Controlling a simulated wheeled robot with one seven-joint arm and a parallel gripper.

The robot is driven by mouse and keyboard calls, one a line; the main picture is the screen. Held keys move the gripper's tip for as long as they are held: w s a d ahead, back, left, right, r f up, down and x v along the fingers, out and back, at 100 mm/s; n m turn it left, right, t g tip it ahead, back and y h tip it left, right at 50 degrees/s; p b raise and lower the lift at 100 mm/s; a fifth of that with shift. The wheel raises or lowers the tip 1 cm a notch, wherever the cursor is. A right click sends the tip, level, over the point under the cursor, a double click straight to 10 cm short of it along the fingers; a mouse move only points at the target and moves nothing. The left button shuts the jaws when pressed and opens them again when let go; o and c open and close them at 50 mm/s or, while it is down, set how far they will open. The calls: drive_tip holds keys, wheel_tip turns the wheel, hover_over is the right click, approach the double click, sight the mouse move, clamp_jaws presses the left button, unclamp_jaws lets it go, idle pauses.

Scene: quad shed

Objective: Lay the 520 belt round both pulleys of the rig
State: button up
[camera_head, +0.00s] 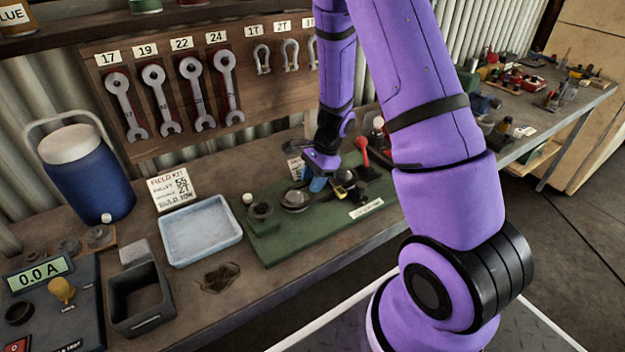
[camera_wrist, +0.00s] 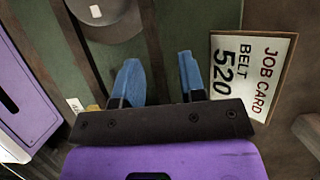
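The green rig board (camera_head: 300,238) lies on the bench. A grey round pulley (camera_head: 295,200) sits on it, left of my gripper (camera_head: 317,183). Dark round parts (camera_head: 346,186) sit right of my gripper; I cannot tell which is the second pulley. In the wrist view my gripper (camera_wrist: 160,82) has its two blue fingertips apart, over the board. Two dark strips, perhaps strands of the belt (camera_wrist: 153,45), cross the board there; one runs between the fingers. A grey disc (camera_wrist: 108,22) shows at the top. How the belt sits round the pulleys is hidden.
The job card reading belt 520 (camera_wrist: 243,75) stands close to the right fingertip. A red lever (camera_head: 362,150) rises behind the rig. A pale blue tray (camera_head: 200,232), dark bin (camera_head: 140,300) and blue jug (camera_head: 88,180) stand left. Wrenches (camera_head: 160,100) hang behind.

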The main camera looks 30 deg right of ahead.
drive_tip(key=v, duration=1)
drive_tip(key=shift+d+r, duration=0.15)
drive_tip(key=shift+r, duration=0.25)
drive_tip(key=s+a+r+n+t+h, duration=0.1)
drive_tip(key=s+a+r+n, duration=0.25)
drive_tip(key=r, duration=0.45)
drive_tip(key=s+a+r+n+t, duration=0.1)
drive_tip(key=s+a+r+n, duration=0.3)
drive_tip(key=r, duration=0.5)
drive_tip(key=s+a+r+n+t+h, duration=0.1)
drive_tip(key=s+r+n, duration=0.3)
drive_tip(key=s, duration=0.3)
drive_tip(key=s+a+r+n+t+h, duration=0.1)
drive_tip(key=s+r+n+t+h, duration=0.1)
drive_tip(key=s+r+n, duration=0.3)
drive_tip(key=shift+s+n+h, duration=0.3)
drive_tip(key=shift+s+n, duration=0.45)
drive_tip(key=shift+s, duration=1)
drive_tip(key=shift+r, duration=0.1)
